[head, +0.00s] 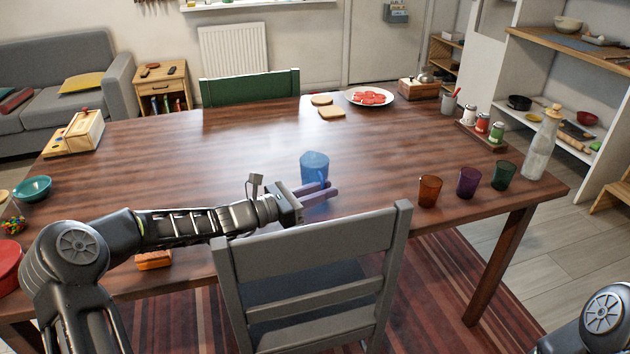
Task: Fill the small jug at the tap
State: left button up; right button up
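A blue see-through cup or jug (314,165) stands on the wooden table, near the middle of its front side. I cannot tell whether it is the small jug. My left gripper (325,192) reaches in from the left and its fingers overlap the lower part of the blue vessel. Whether the fingers are around it, touching it or only in front of it is unclear, as is their gap. No tap can be made out. My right arm shows only at the bottom right corner, and its gripper is out of view.
A grey chair (315,262) stands at the front table edge, below my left forearm. Orange (429,191), purple (468,182) and green (503,175) cups and a corked glass bottle (541,150) stand at the right. The table's middle (235,150) is clear.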

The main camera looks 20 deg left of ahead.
pick_arm(q)
jog(key=shift+c, duration=0.3)
grip_shut()
dwell(1.4)
